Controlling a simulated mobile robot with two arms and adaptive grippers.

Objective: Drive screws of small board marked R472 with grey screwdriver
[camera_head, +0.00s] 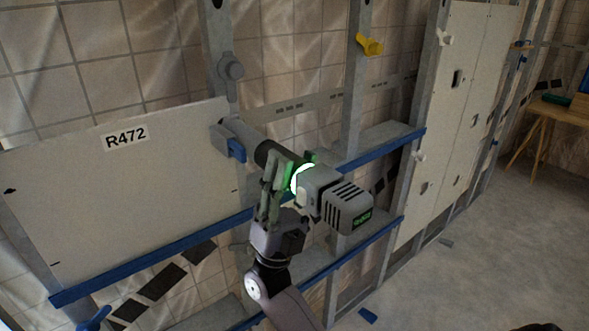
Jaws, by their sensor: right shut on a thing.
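The small board marked R472 (75,190) is a pale panel at the left, standing on a blue-edged ledge against the metal studs. My right gripper (285,180) is shut on the grey screwdriver (335,195), around its dark and green middle part. A white ring on the screwdriver is lit. The tool points to the upper left, and its nose (235,130) is at the board's upper right corner. The nose hides that corner, so I cannot tell whether the tip touches a screw. My left gripper is not in view.
Metal studs (355,80) with blue-edged rails (385,145) stand before a tiled wall. A yellow clamp (369,46) and a grey clamp (230,68) sit on studs. Taller pale panels (455,120) stand right. A wooden table (548,112) is far right. The floor (490,240) is mostly clear.

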